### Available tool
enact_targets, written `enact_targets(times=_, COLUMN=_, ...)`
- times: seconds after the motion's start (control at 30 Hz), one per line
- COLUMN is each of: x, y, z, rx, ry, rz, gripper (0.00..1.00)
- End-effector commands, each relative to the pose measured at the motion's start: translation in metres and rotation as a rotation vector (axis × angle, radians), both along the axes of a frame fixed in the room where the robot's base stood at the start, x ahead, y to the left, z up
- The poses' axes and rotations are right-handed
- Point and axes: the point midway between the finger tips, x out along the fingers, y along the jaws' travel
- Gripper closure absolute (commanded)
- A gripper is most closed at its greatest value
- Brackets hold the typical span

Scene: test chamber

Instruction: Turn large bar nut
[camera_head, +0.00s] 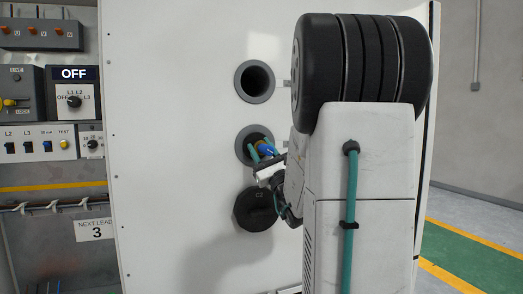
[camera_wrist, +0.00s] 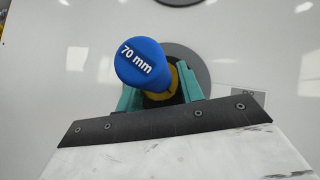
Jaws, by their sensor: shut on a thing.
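My gripper (camera_head: 260,152) is at the middle round port (camera_head: 242,139) of a white panel. In the wrist view its teal fingers (camera_wrist: 160,90) are shut on a tool with a blue end (camera_wrist: 139,62) marked "70 mm" and a yellow section (camera_wrist: 158,84) below it. The blue and yellow tool also shows in the head view (camera_head: 266,149), in front of the port's opening. I cannot tell how far the tool reaches into the port. The large bar nut itself is not visible; the tool and gripper cover much of the port.
An open round port (camera_head: 256,81) is above, and a black round cap (camera_head: 255,209) is below on the white panel (camera_head: 180,120). A switch panel with an "OFF" display (camera_head: 74,73) and a "NEXT LEAD 3" sign (camera_head: 96,230) are at left. Clear floor (camera_head: 468,250) shows at right.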

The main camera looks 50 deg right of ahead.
Motion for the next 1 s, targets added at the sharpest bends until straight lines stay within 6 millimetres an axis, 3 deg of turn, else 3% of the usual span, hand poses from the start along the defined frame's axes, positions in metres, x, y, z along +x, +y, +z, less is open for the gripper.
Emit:
enact_targets(times=0.33, x=0.0004, y=0.0008, z=-0.0010, rx=0.116, ry=-0.068, rz=0.000, gripper=0.85)
enact_targets(times=0.87, x=0.0004, y=0.0005, z=-0.0007, rx=0.134, ry=-0.080, rz=-0.001, gripper=0.85)
enact_targets(times=0.9, x=0.0004, y=0.0005, z=-0.0007, rx=0.134, ry=-0.080, rz=-0.001, gripper=0.54)
enact_targets(times=0.97, x=0.0003, y=0.0005, z=-0.0006, rx=0.134, ry=-0.080, rz=-0.001, gripper=0.41)
enact_targets(times=1.0, x=0.0003, y=0.0004, z=-0.0006, rx=0.134, ry=-0.081, rz=-0.001, gripper=0.41)
